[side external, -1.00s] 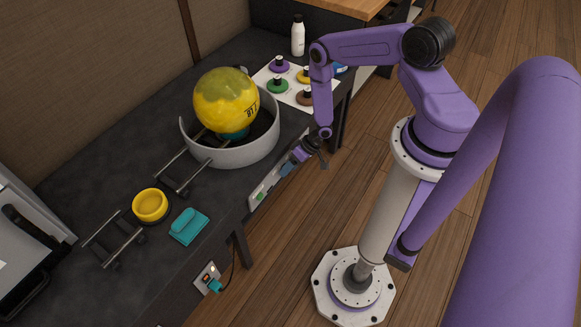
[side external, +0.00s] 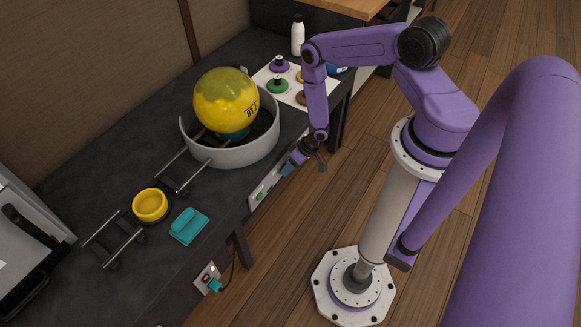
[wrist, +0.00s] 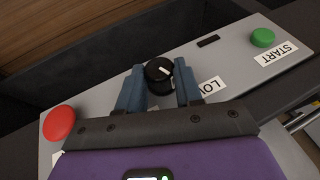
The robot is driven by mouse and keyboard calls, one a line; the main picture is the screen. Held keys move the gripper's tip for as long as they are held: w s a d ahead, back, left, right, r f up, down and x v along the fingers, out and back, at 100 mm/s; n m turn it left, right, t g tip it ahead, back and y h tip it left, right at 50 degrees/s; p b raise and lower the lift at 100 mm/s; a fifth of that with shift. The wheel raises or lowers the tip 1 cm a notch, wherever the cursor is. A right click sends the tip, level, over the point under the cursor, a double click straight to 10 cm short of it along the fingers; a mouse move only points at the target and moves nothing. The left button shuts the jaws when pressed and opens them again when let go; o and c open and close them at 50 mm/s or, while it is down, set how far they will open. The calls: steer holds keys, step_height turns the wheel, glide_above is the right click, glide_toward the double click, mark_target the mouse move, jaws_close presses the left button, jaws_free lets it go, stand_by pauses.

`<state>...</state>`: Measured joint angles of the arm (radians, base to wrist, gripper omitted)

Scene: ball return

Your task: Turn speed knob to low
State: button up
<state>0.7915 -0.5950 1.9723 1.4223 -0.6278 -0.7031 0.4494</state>
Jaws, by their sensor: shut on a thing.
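The speed knob (wrist: 159,72) is a round black dial with a white pointer mark, on a grey control panel (wrist: 205,60) in the wrist view. My gripper (wrist: 160,68) has its two blue fingers on either side of the knob, shut on it. The pointer slants toward the right in the wrist view. A partly covered label reading "LO…" (wrist: 211,85) lies to the right of the knob. In the side view my gripper (side external: 287,169) is at the panel (side external: 262,190) on the table's front edge; the knob is hidden there.
A green button (wrist: 263,37) with a START label (wrist: 276,54) and a red button (wrist: 59,122) flank the knob. A yellow ball (side external: 226,100) sits in a grey ring (side external: 230,155). Yellow bowl (side external: 150,205), teal block (side external: 188,226) and white bottle (side external: 298,36) stand on the table.

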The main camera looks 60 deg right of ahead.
steer(key=shift+w+a+n+h, duration=0.1)
steer(key=shift+a+n+h, duration=0.05)
steer(key=shift+h, duration=0.55)
steer(key=shift+w+a+n+h, duration=0.1)
steer(key=shift+a+n+h, duration=0.05)
steer(key=shift+h, duration=0.55)
steer(key=shift+r, duration=0.1)
steer(key=o, duration=1)
steer(key=shift+o, duration=0.2)
steer(key=shift+s, duration=0.1)
steer(key=v, duration=1.7)
steer(key=shift+r, duration=0.2)
steer(key=shift+a, duration=0.1)
